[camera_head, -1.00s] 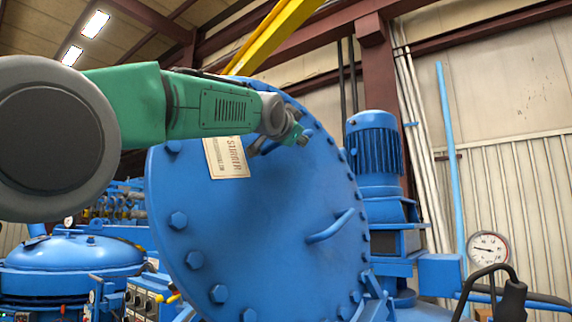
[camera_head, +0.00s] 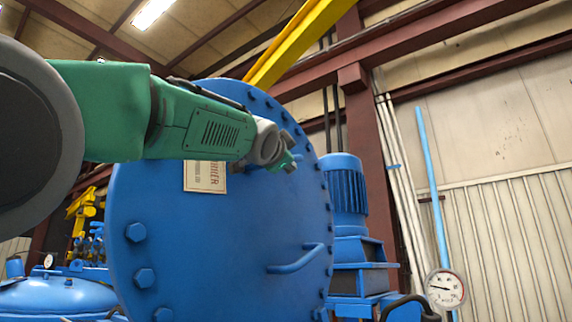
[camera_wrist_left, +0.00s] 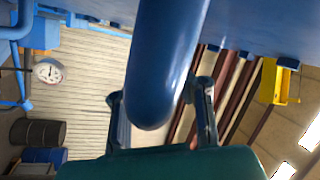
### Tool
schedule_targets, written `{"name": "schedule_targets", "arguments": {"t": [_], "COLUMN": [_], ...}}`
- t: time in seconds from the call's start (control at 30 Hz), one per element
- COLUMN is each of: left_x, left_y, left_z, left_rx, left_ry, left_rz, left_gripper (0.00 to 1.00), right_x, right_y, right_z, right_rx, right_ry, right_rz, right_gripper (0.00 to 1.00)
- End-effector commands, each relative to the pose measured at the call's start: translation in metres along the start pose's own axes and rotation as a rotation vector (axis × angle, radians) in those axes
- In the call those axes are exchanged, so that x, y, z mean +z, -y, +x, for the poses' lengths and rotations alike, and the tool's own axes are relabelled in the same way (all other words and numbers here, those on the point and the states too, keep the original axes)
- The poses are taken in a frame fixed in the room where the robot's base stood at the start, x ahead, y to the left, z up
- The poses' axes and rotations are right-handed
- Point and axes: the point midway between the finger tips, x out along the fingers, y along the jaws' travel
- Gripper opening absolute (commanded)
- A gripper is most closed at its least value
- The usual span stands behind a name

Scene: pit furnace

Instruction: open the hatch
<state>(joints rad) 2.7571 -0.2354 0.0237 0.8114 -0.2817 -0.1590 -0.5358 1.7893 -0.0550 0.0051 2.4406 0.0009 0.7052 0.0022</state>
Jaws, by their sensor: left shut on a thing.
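The hatch is a large round blue lid (camera_head: 215,235) with bolts along its rim, filling the middle of the head view. A blue bar handle (camera_head: 297,260) sticks out low on its right side. My left gripper (camera_head: 290,160) is at the upper part of the lid, with my green forearm crossing in front. In the left wrist view a thick blue handle bar (camera_wrist_left: 165,60) runs between the two fingers of my left gripper (camera_wrist_left: 160,100), which is shut on it. The forearm hides this upper handle in the head view. My right gripper is not in view.
A blue motor (camera_head: 345,195) stands close behind the lid's right side. A pressure gauge (camera_head: 444,288) and a black curved bar (camera_head: 408,303) are at the lower right. A blue tank (camera_head: 55,298) is at the lower left.

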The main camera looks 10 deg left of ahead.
Motion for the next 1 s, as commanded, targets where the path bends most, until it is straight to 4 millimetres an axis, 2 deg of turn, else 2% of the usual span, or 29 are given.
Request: {"name": "schedule_targets", "arguments": {"t": [0.1, 0.13, 0.17, 0.5, 1.0], "left_x": [0.000, 0.000, 0.000, 0.001, 0.001], "left_y": [-0.003, -0.003, -0.003, -0.001, -0.007], "left_z": [0.001, 0.001, 0.002, -0.003, -0.037], "left_rx": [0.004, 0.004, 0.004, 0.002, 0.003], "left_ry": [0.004, 0.004, 0.004, 0.002, 0.002], "left_rz": [-0.001, -0.001, -0.001, -0.003, -0.002], "left_gripper": [0.00, 0.28, 0.37, 0.37, 0.37], "right_x": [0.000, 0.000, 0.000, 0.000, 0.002], "right_y": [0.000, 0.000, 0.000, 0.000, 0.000], "right_z": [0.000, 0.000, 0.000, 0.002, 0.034], "right_rx": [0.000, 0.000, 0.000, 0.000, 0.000], "right_ry": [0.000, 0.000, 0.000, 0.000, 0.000], "right_rz": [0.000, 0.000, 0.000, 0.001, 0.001], "right_gripper": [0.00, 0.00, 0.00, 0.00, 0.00]}}
